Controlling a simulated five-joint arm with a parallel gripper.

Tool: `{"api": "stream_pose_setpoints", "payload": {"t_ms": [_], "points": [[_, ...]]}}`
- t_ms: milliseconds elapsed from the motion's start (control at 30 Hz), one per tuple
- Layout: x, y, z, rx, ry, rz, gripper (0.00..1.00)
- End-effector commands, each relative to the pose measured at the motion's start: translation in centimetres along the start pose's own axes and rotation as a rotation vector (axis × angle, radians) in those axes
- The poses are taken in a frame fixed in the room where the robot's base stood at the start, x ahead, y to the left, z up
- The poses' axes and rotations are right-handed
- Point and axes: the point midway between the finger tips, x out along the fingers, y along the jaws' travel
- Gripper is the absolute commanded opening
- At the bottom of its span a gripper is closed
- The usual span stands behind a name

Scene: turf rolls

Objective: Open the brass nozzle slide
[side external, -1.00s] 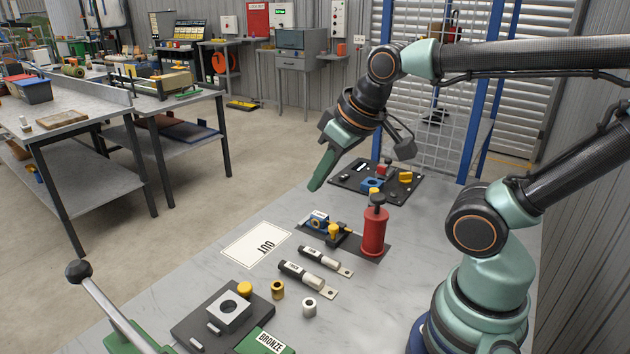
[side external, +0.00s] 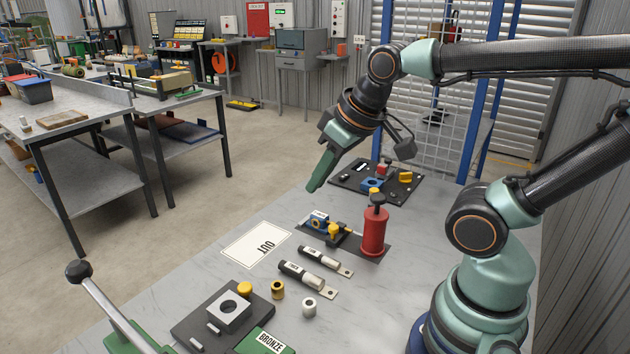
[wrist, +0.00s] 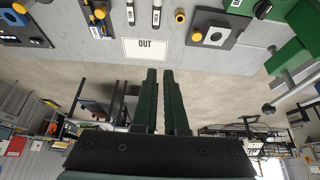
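I cannot tell for sure which part is the brass nozzle slide. One brass-yellow piece (side external: 333,231) sits on a dark plate (side external: 351,243) with a small blue block (side external: 319,221), beside a red cylinder (side external: 374,231). This plate shows at the top left of the wrist view (wrist: 89,27). My gripper (side external: 314,189) hangs in the air above the table's far-left edge, apart from these parts, its fingers slanting down and left. In the wrist view my gripper (wrist: 160,72) shows a narrow gap between its two green fingers, with nothing between them.
A white OUT card (side external: 256,245) lies flat on the grey table. A second dark fixture plate (side external: 350,184) lies behind.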

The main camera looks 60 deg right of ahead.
Motion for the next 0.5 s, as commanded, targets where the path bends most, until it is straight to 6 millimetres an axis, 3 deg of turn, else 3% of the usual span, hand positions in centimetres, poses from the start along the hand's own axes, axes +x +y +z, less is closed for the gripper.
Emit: {"api": "stream_pose_setpoints", "payload": {"t_ms": [33, 100, 267, 500], "points": [[0.0, 0.1, -0.1, 0.01, -0.003, 0.001, 0.34], [0.2, 0.4, -0.2, 0.053, -0.016, 0.007, 0.61], [1.4, 2.5, -1.1, 0.324, -0.092, 0.047, 0.61], [4.7, 7.5, -2.4, 0.935, -0.226, 0.175, 0.61]]}}
